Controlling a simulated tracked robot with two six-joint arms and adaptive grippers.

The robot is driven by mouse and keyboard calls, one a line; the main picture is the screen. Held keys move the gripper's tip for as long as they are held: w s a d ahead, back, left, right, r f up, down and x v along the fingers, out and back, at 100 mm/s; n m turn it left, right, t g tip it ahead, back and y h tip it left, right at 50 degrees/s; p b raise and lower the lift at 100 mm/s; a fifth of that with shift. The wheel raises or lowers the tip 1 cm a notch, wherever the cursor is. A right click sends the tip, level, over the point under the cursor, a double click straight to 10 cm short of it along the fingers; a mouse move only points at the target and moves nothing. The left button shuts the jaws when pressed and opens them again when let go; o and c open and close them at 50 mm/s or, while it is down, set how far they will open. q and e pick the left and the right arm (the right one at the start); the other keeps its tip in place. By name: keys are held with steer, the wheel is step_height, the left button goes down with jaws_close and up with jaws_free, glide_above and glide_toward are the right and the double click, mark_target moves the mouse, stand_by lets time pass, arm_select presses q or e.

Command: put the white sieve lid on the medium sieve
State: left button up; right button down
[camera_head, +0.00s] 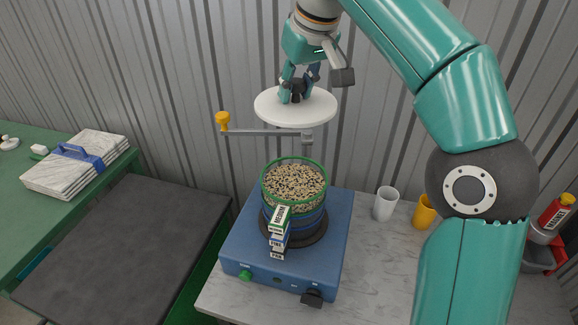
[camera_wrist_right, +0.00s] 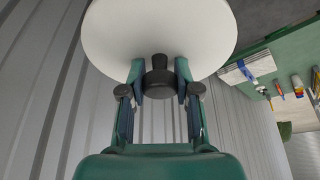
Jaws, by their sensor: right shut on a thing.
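The white sieve lid (camera_head: 270,105) is a round disc with a dark knob on top. My right gripper (camera_head: 297,92) is shut on that knob and holds the lid level in the air above the sieve stack. The lid (camera_wrist_right: 160,25) and its black knob between the fingers of my right gripper (camera_wrist_right: 159,82) also show in the right wrist view. Below, the sieve stack stands on a blue shaker; its green-rimmed top sieve (camera_head: 295,183) is open and full of speckled grains. My left gripper is out of view.
The blue shaker (camera_head: 235,250) stands on a marble-topped table (camera_head: 375,265).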

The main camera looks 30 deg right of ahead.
step_height(320, 180, down, 13)
steer(key=b, duration=0.4)
steer(key=shift+a+r, duration=0.1)
steer(key=shift+r, duration=0.1)
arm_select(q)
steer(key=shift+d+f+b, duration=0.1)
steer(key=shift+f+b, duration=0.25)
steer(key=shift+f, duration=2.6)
arm_select(e)
steer(key=shift+w+f, duration=0.1)
steer(key=shift+f, duration=2.2)
steer(key=shift+f, duration=0.15)
steer(key=c, duration=0.8)
jaws_free()
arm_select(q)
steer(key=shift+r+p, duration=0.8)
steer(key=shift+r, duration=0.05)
arm_select(e)
steer(key=v, duration=1.2)
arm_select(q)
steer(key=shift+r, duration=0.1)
arm_select(e)
steer(key=shift+r, duration=0.3)
